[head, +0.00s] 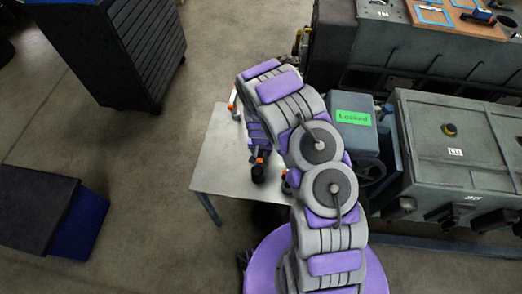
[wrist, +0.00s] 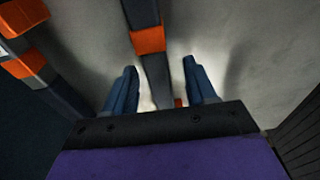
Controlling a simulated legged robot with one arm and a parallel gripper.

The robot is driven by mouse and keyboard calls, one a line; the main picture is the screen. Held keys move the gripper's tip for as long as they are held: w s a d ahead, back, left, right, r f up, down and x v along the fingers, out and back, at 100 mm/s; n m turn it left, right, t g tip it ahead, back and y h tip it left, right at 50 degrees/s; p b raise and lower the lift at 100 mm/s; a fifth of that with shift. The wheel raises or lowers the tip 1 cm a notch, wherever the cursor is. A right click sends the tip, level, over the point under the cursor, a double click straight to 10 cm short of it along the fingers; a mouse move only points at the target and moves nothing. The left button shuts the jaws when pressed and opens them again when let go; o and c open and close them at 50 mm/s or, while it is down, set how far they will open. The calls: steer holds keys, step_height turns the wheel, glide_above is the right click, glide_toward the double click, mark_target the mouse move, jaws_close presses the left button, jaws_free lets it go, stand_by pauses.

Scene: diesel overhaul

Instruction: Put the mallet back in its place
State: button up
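My gripper (wrist: 162,88) shows in the wrist view with its two blue fingers apart. A dark grey bar with an orange band (wrist: 150,40) runs between the fingers, with gaps on both sides. It may be the mallet's handle, but its head is not clear. In the head view my arm reaches over a light grey table (head: 215,165), and the fingertips are hard to make out. A small black piece with an orange band (head: 258,172) stands on the table by the arm's end; I cannot tell whether it is the mallet.
In the wrist view another dark piece with orange bands (wrist: 32,65) is at left. A grey machine with a green "Locked" label (head: 353,117) stands right of the table. A dark cabinet (head: 115,50) is at upper left.

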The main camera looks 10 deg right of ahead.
step_height(320, 180, up, 17)
steer(key=s+p, duration=0.1)
steer(key=p, duration=0.2)
steer(key=shift+s+a, duration=0.4)
steer(key=shift+r, duration=0.1)
steer(key=s+r+n+g+y, duration=0.1)
steer(key=s+r, duration=0.6)
steer(key=r, duration=0.3)
steer(key=s+r+n, duration=0.1)
steer(key=s+r, duration=0.6)
steer(key=r, duration=0.3)
steer(key=s+r+n+g, duration=0.1)
steer(key=s+r, duration=0.3)
steer(key=s, duration=0.6)
steer(key=s+r+n+g, duration=0.1)
steer(key=s+r, duration=0.3)
steer(key=s, duration=0.6)
steer(key=shift+s+d+r, duration=0.3)
steer(key=shift+d+r, duration=0.05)
steer(key=shift+r, duration=0.05)
